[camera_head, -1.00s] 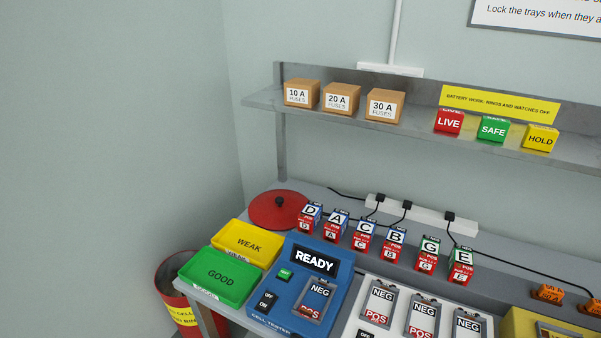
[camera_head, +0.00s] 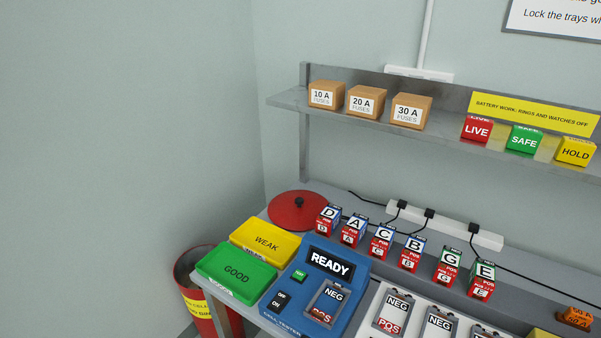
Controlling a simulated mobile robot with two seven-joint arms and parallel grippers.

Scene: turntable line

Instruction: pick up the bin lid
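The bin lid (camera_head: 287,213) is a round red disc with a small black knob on top. It lies flat on the grey bench at the back left corner, behind the yellow WEAK tray. The red bin (camera_head: 199,300) with a yellow label stands on the floor at the left end of the bench, and its top is open. Neither of my grippers shows in the head view.
The yellow WEAK tray (camera_head: 265,239) and green GOOD tray (camera_head: 236,271) are in front of the lid. Lettered battery cells (camera_head: 354,230) stand to its right, near the blue cell tester (camera_head: 345,262). A shelf (camera_head: 440,139) with fuse boxes hangs above.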

